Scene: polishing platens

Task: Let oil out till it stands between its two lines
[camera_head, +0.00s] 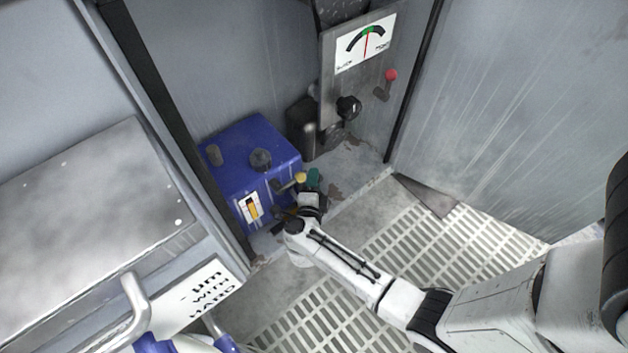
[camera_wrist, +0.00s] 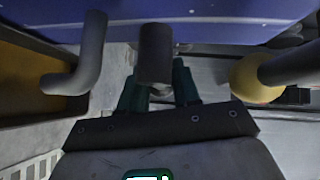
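A blue tank (camera_head: 240,150) stands in the corner. Its white-framed sight gauge (camera_head: 249,207) shows amber and dark bands; the two lines and the exact level are too small to read. A yellow-ended lever (camera_head: 300,178) sticks out beside it; its yellow part (camera_wrist: 250,82) is at the right in the wrist view. My gripper (camera_wrist: 158,85) is below the tank's face. Its two green fingers stand apart, with a grey cylinder (camera_wrist: 155,50) in line between them. A gap shows beside the right finger. The gripper (camera_head: 313,180) partly hides the tank's lower right side.
A bent grey rod (camera_wrist: 88,58) is close at the left of my fingers. A panel with a dial (camera_head: 365,42), a black knob (camera_head: 348,107) and a red-knobbed lever (camera_head: 390,76) stands behind. A slotted floor grate (camera_head: 400,255) lies at the right, largely clear.

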